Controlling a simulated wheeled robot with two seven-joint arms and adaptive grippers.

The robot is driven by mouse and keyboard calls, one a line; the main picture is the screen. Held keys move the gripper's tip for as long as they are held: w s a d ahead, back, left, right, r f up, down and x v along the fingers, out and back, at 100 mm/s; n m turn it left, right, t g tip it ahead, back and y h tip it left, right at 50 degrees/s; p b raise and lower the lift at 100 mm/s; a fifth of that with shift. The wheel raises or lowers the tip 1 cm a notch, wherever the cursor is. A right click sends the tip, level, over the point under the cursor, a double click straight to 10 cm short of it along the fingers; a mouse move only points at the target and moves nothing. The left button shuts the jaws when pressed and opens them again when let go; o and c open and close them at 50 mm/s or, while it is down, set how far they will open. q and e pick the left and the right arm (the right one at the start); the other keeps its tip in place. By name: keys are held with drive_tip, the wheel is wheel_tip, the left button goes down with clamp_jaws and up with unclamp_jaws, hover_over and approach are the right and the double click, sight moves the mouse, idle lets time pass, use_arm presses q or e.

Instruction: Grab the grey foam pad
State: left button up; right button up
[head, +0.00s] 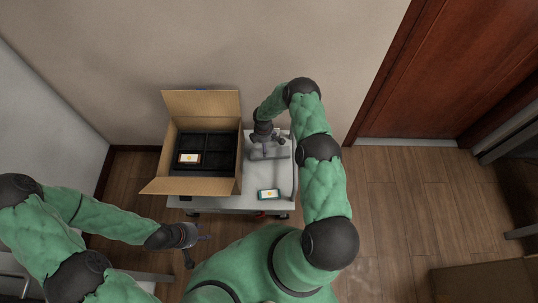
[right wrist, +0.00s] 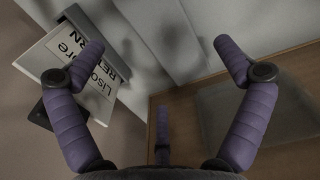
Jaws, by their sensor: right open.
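A light grey block that looks like the grey foam pad (head: 270,154) lies on the white table, just right of the cardboard box. My right gripper (head: 269,138) is over it, hiding part of it. In the right wrist view my right gripper (right wrist: 164,58) has its fingers wide apart with nothing between them. I cannot tell for sure whether the pad shows there. My left gripper (head: 197,250) is in front of the table with its fingers spread and empty.
The open cardboard box (head: 190,103) holds a black divided insert (head: 222,142) with a phone (head: 189,158) in its front left compartment. Another phone (head: 268,195) lies on the table (head: 230,203) near the front edge. A printed sign (right wrist: 75,75) shows in the right wrist view.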

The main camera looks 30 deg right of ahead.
sight(270, 153)
drive_tip(key=shift+s+d+f+b, duration=0.1)
drive_tip(key=shift+f+b, duration=0.65)
drive_tip(key=shift+f, duration=0.65)
drive_tip(key=shift+s+f+b, duration=0.1)
drive_tip(key=shift+f+b, duration=0.6)
drive_tip(key=shift+f, duration=0.65)
drive_tip(key=c, duration=0.9)
